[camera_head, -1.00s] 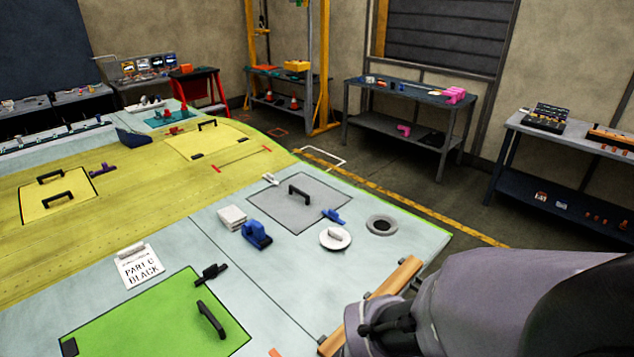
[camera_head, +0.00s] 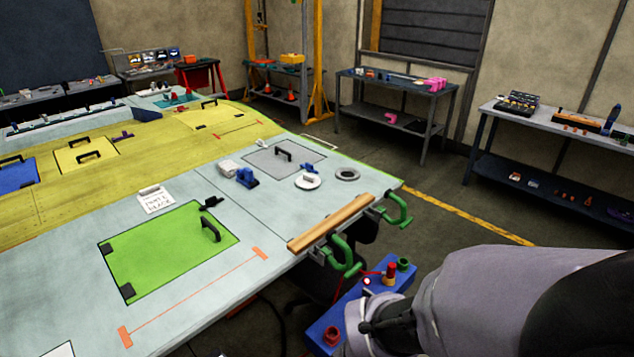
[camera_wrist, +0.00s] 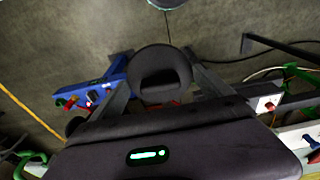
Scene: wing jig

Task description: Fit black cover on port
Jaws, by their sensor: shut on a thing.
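In the wrist view my gripper (camera_wrist: 162,98) is shut on the black cover (camera_wrist: 160,58), a round dark disc with a raised handle between the two grey fingers. The cover is held in the air over the floor. In the head view a grey ring with a dark opening, which looks like the port (camera_head: 347,174), lies near the wing's right edge. A paper card (camera_head: 157,200) with printed text lies on the wing. My gripper and the black cover are hidden in the head view.
A wooden bar (camera_head: 330,222) lies along the wing's near right edge, with green clamps (camera_head: 342,256) beside it. A blue stand (camera_head: 345,310) with red and green parts is close to my arm. A blue tool (camera_head: 246,177) sits on the wing. The aisle floor on the right is clear.

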